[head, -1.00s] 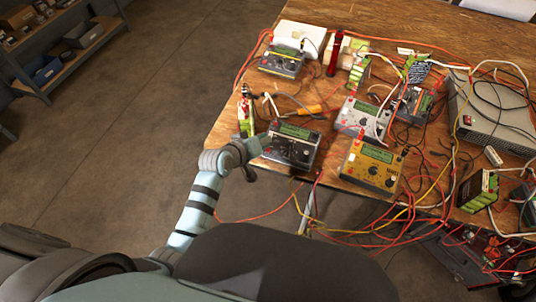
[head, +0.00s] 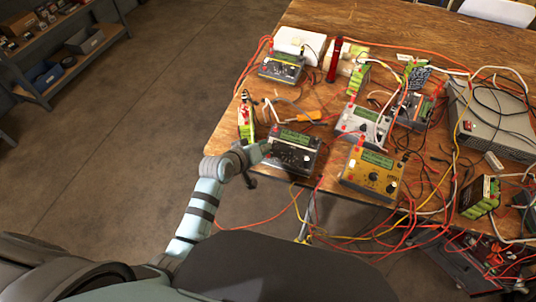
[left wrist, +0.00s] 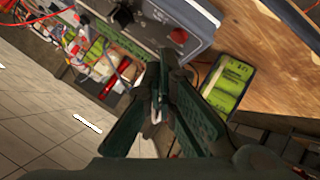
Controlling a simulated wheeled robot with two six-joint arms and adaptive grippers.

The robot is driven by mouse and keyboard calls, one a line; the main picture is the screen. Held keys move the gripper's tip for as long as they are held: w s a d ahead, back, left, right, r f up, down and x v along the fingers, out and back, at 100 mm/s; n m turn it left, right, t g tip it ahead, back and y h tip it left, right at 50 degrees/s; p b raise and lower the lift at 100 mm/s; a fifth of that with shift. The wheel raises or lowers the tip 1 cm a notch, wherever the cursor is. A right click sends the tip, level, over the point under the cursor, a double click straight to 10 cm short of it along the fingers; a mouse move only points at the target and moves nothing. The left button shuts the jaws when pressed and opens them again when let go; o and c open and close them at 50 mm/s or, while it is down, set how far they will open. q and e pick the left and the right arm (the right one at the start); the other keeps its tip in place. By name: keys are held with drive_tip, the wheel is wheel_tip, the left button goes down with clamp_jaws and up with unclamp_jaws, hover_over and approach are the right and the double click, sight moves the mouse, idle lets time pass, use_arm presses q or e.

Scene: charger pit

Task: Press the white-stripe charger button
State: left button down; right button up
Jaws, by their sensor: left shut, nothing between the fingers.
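A dark charger (head: 290,155) with a green display and knobs sits at the table's near left edge. I cannot make out a white stripe on it. My left gripper (head: 264,149) is shut and empty, beside this charger's left side in the head view. In the left wrist view the shut fingertips (left wrist: 164,58) are in front of a grey charger face (left wrist: 150,28) with a red button (left wrist: 178,36) and a black knob. I cannot tell whether they touch it. Other chargers are a silver one (head: 362,122), a yellow one (head: 370,178) and a yellow-striped one (head: 281,67). My right gripper is not in view.
Red, yellow and white cables lie between the chargers and hang over the front edge. A green battery pack (head: 246,119) stands behind the gripper and an orange-handled screwdriver (head: 306,116) lies nearby. A large grey unit (head: 497,115) is at the right. The wooden table (head: 410,30) is clearer at the back.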

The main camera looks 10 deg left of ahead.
use_arm(q)
drive_tip(key=shift+f, duration=0.1)
idle(0.4)
drive_tip(key=shift+f, duration=0.3)
drive_tip(key=shift+w+f+b, duration=0.1)
drive_tip(key=shift+f+b, duration=0.25)
drive_tip(key=shift+f, duration=0.1)
idle(0.5)
drive_tip(key=shift+r, duration=0.1)
drive_tip(key=shift+r+p, duration=0.75)
drive_tip(key=shift+p, duration=0.3)
drive_tip(key=r+p, duration=0.2)
drive_tip(key=p, duration=0.1)
drive_tip(key=s+r+p, duration=0.1)
drive_tip(key=r+p, duration=0.1)
drive_tip(key=r, duration=0.1)
drive_tip(key=shift+p, duration=0.4)
